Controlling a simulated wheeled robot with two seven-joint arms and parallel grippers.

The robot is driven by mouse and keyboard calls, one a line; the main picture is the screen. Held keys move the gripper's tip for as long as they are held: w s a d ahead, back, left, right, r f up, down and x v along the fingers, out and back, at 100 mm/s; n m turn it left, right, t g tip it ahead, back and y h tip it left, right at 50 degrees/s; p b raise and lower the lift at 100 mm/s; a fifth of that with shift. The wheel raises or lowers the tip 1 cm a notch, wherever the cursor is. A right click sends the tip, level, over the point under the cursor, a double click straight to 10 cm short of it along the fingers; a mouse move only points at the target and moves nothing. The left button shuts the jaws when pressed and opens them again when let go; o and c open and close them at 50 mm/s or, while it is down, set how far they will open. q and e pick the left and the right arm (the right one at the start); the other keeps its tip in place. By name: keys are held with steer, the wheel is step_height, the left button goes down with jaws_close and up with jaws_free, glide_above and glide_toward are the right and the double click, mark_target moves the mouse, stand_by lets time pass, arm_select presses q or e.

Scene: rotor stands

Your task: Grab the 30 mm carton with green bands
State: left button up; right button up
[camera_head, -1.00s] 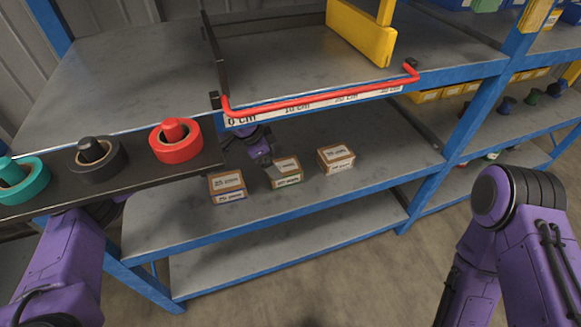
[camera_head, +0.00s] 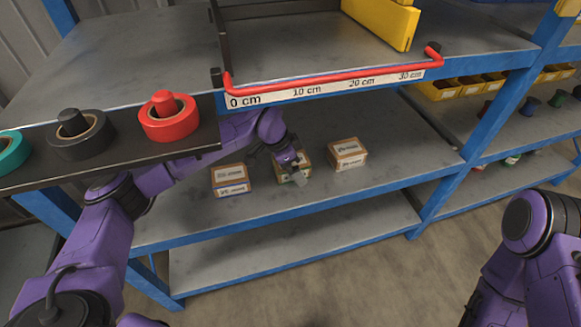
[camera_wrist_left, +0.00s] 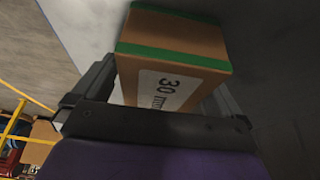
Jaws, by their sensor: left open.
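The carton with green bands (camera_head: 291,171) stands on the middle shelf between two other cartons. In the left wrist view the carton (camera_wrist_left: 180,55) is brown with green bands and a white label reading "30 mm". My left gripper (camera_head: 298,172) is at this carton and hides part of it in the head view. In the left wrist view the open jaws (camera_wrist_left: 158,100) lie on either side of the carton; contact cannot be told. My right arm shows at the right edge of the head view, but its gripper is out of view.
A carton with blue bands (camera_head: 230,180) stands to the left and another carton (camera_head: 347,153) to the right. A black rack (camera_head: 130,165) with tape rolls crosses above my left arm.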

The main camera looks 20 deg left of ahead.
arm_select(q)
steer(key=shift+f, duration=0.15)
steer(key=c, duration=1.1)
